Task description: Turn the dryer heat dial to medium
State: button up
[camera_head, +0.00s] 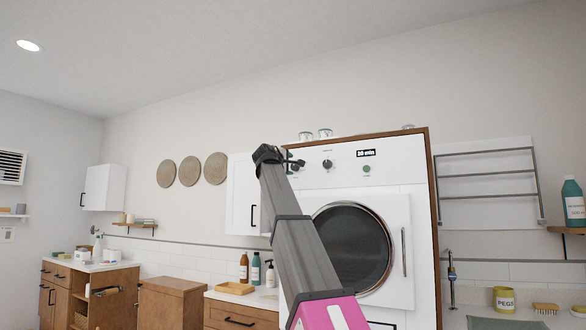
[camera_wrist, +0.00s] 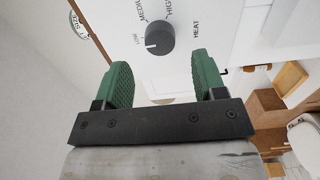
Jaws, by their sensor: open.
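The heat dial (camera_wrist: 160,38) is a dark round knob on the dryer's white front panel. In the wrist view, LOW, MEDIUM and HIGH are printed around it, with HEAT to the right. Its white mark points left, close to LOW. My gripper (camera_wrist: 164,68) is open, with its green fingers apart and nothing between them. The dial shows just beyond the fingertips, and I see no contact. In the head view, the dryer (camera_head: 400,188) stands right of centre. My gripper (camera_head: 289,161) is at its upper left and partly hides the heat dial (camera_head: 296,168).
Another dark knob (camera_head: 327,164), a display reading 30 min (camera_head: 366,153) and a green button (camera_head: 367,169) are on the same panel. The round dryer door (camera_head: 352,247) is shut below. A white wall cabinet (camera_head: 243,195) stands close on the left.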

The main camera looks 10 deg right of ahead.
aim_at(294, 166)
jog(key=shift+x, duration=2.35)
jog(key=c, duration=0.9)
